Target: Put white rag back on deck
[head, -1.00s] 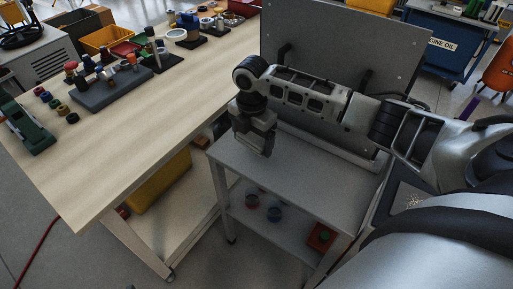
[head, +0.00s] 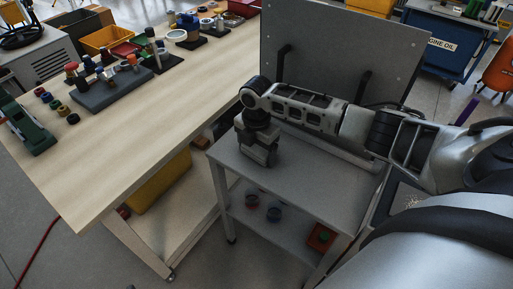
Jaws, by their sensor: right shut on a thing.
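My right gripper (head: 262,158) points down, low over the grey top deck (head: 310,187) of a small two-level cart, near its back left. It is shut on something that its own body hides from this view. I cannot make out a white rag anywhere, in the jaws or on the deck. The visible part of the deck is bare. I cannot tell whether the gripper touches the deck. My left gripper is not in view.
An upright grey panel (head: 340,50) with black handles stands at the cart's back. The lower shelf (head: 285,240) holds small round items and a red box (head: 320,237). A wooden workbench (head: 140,120) with tools and bins stands at left; its near half is clear.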

